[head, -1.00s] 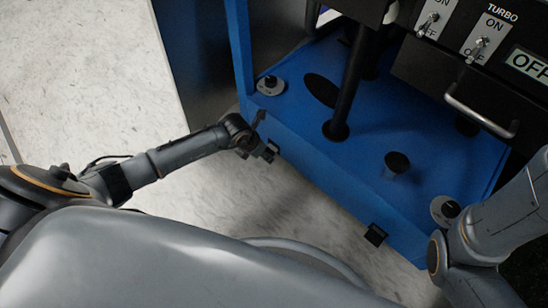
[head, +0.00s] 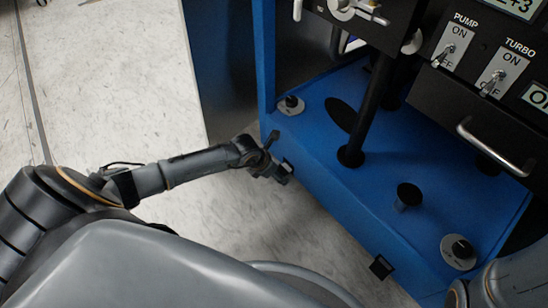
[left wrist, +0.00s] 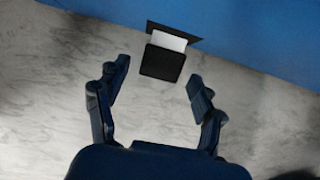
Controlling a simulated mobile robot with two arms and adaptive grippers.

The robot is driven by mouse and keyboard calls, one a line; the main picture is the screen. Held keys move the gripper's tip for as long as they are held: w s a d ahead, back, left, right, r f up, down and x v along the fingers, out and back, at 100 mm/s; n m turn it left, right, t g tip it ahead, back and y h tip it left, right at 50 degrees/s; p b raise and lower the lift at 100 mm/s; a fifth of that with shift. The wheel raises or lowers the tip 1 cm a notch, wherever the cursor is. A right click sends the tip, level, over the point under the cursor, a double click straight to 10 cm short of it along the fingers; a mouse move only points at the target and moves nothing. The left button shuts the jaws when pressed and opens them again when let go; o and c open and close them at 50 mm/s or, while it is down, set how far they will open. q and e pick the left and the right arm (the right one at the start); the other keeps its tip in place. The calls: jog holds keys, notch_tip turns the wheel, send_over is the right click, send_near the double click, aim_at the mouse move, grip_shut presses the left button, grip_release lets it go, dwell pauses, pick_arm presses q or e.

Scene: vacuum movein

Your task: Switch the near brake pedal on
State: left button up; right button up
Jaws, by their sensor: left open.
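One black brake pedal (head: 381,267) sticks out low from the front face of the blue base in the head view. Another is by my left gripper, at the left part of that face, where the gripper largely covers it. The left wrist view shows that pedal (left wrist: 162,62) as a black flap with a light upper surface, jutting from the blue face. My left gripper (head: 280,157) is open and empty, its fingers either side of the pedal in the picture. I cannot tell whether they touch it. My right gripper is out of view; only its arm shows at lower right.
The blue base (head: 330,205) carries a black post (head: 372,105), round knobs (head: 291,105) and a black cap (head: 409,194). A metal drawer handle (head: 492,148) and PUMP and TURBO switches (head: 492,84) are above right. Pale floor (head: 230,225) lies open in front.

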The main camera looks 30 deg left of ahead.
pick_arm(q)
jog(key=v, duration=1.2)
jog(key=shift+a, duration=0.1)
